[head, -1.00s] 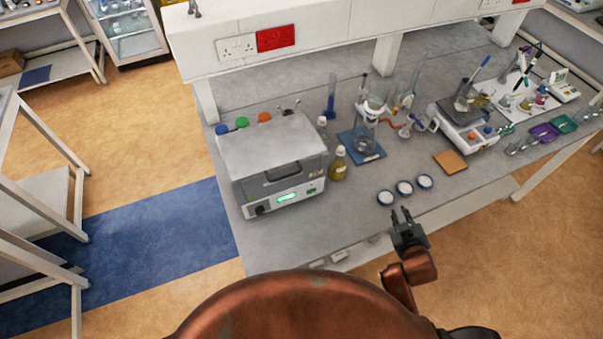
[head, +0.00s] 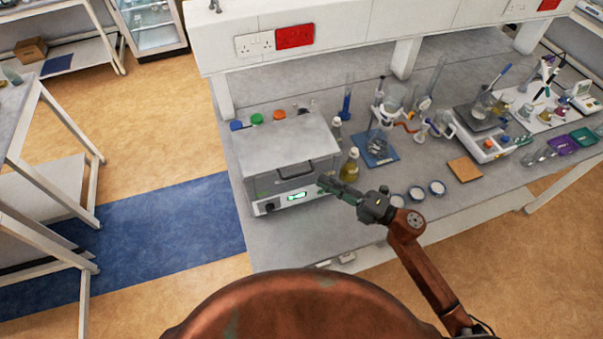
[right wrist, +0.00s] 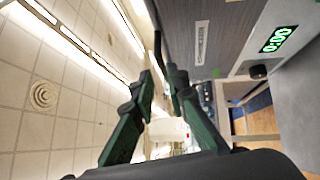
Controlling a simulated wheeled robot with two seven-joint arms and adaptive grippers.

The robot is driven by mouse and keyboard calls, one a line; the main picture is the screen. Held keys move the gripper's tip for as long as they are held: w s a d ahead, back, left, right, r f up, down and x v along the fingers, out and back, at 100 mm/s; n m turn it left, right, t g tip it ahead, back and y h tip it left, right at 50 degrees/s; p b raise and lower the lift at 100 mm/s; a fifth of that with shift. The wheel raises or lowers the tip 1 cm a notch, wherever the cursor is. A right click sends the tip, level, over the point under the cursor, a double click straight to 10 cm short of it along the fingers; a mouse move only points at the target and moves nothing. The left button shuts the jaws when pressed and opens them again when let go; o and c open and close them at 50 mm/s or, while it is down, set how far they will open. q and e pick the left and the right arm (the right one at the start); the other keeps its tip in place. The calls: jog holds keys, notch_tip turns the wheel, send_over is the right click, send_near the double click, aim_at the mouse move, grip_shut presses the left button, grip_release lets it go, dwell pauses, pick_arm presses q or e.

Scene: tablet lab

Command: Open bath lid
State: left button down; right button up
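The bath is a grey box (head: 262,190) with a lit green display, on the left part of the bench. Its lid (head: 265,146) looks shut, with a dark handle (head: 296,168) on the front slope. My right gripper (head: 326,183) is at the bath's front right corner, right of and slightly below the handle. In the right wrist view its green-dark fingers (right wrist: 161,75) are apart with nothing between them. The handle (right wrist: 157,44) appears there as a dark bar just beyond the fingertips, beside the bath wall. My left gripper is not in view.
A bottle of yellow liquid (head: 350,165) stands close to the right of the bath, near my right gripper. Three small white dishes (head: 417,193) lie near the front edge. Glassware on a blue mat (head: 375,150) stands behind. Colored caps (head: 257,119) show behind the bath.

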aim_at(302, 174)
jog(key=shift+n+g, duration=0.3)
jog(key=shift+g, duration=0.2)
jog(key=shift+s+p+x, duration=0.15)
jog(key=shift+p+x, duration=0.35)
jog(key=shift+x, duration=1.5)
jog(key=shift+s+p+x, duration=0.2)
jog(key=shift+p+x, duration=0.3)
jog(key=shift+x, duration=1.5)
jog(key=shift+a, duration=0.15)
jog(key=shift+c, duration=0.2)
jog(key=shift+f, duration=0.1)
grip_shut()
